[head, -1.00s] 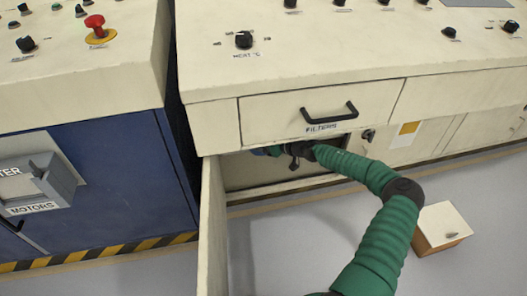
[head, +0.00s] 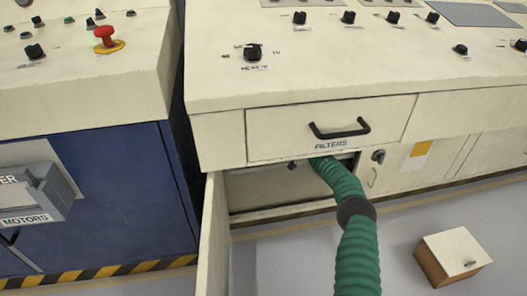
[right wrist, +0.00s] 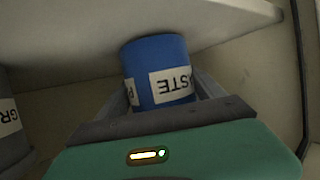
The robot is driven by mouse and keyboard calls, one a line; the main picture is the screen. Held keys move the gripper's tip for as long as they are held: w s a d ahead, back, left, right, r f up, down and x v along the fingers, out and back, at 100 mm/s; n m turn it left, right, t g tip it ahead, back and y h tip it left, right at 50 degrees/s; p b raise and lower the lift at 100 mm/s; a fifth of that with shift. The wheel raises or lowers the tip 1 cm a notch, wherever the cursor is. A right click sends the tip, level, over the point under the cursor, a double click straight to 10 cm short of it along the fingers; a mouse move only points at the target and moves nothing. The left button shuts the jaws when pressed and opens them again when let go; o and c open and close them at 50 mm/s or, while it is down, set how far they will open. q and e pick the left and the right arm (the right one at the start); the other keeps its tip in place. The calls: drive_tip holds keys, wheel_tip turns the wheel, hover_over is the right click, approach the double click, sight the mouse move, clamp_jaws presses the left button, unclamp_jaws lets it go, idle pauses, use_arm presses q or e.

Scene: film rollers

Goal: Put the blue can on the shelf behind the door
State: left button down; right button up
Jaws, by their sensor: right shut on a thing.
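The blue can (right wrist: 157,55) is in the right wrist view, with a white label whose letters appear upside down. My right gripper (right wrist: 163,92) is shut on it, with a finger on each side. The can's far end is close to the pale shelf surface (right wrist: 60,38); I cannot tell whether they touch. In the head view my right arm reaches into the cabinet, and its gripper and the can are hidden. The cabinet door (head: 213,245) stands open toward me, left of the arm. My left gripper is not in view.
A grey can (right wrist: 12,120) with an upside-down label stands at the left of the right wrist view. The filters drawer (head: 330,125) is shut above the opening. A small box (head: 453,255) lies on the floor at right. A blue cabinet (head: 110,190) stands left.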

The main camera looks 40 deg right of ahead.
drive_tip(key=shift+w+d+r, duration=0.1)
drive_tip(key=shift+w+r, duration=0.05)
drive_tip(key=shift+w, duration=0.05)
drive_tip(key=shift+f, duration=0.65)
idle(0.3)
drive_tip(key=o, duration=1.1)
drive_tip(key=shift+s, duration=0.1)
drive_tip(key=shift+o, duration=1.2)
drive_tip(key=shift+f, duration=0.2)
drive_tip(key=shift+o, duration=0.9)
drive_tip(key=shift+r, duration=0.1)
